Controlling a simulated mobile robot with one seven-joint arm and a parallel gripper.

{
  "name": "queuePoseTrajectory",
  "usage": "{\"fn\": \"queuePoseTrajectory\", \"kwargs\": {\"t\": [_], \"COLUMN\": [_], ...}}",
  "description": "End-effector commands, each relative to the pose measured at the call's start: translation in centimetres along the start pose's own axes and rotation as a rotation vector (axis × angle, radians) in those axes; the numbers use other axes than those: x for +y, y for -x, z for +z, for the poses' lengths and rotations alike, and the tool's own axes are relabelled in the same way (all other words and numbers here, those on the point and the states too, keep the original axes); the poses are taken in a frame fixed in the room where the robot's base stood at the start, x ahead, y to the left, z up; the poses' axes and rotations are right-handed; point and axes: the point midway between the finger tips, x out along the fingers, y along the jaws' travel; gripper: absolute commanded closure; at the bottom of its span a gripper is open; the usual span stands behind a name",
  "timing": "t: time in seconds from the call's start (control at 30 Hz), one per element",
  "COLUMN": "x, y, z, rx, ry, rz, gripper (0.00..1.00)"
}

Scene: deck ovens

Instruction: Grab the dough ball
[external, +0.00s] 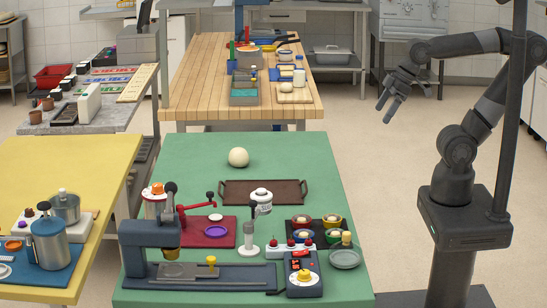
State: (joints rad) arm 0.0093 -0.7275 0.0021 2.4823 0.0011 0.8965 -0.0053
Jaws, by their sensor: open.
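A round, cream-white dough ball (238,157) rests on the green table (190,150), near the far edge and left of centre. Nothing touches it, and it sits behind a brown tray with handles. My gripper (388,108) is open and empty. It hangs in the air to the right of the green table, pointing down and left, well apart from the dough ball.
The brown tray (236,192) lies in front of the dough ball. A wooden table (190,75) stands behind. The table's far right is clear.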

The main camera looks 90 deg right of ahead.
Motion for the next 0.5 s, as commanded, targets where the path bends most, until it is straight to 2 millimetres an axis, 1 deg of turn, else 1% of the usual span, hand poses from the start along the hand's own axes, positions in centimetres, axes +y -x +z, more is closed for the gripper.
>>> {"fn": "queuePoseTrajectory", "kwargs": {"t": [0.07, 0.27, 0.3, 0.37, 0.5], "x": [0.3, 2.0, 2.5, 3.2, 5.2], "y": [-0.3, -1.8, -2.2, -3.0, -5.2], "z": [-1.5, -7.2, -8.5, -10.3, -14.2], "rx": [-0.008, -0.026, -0.029, -0.033, -0.046], "ry": [-0.004, -0.018, -0.021, -0.023, -0.033], "rz": [0.007, 0.031, 0.035, 0.041, 0.053], "gripper": [0.00, 0.00, 0.00, 0.00, 0.00]}}
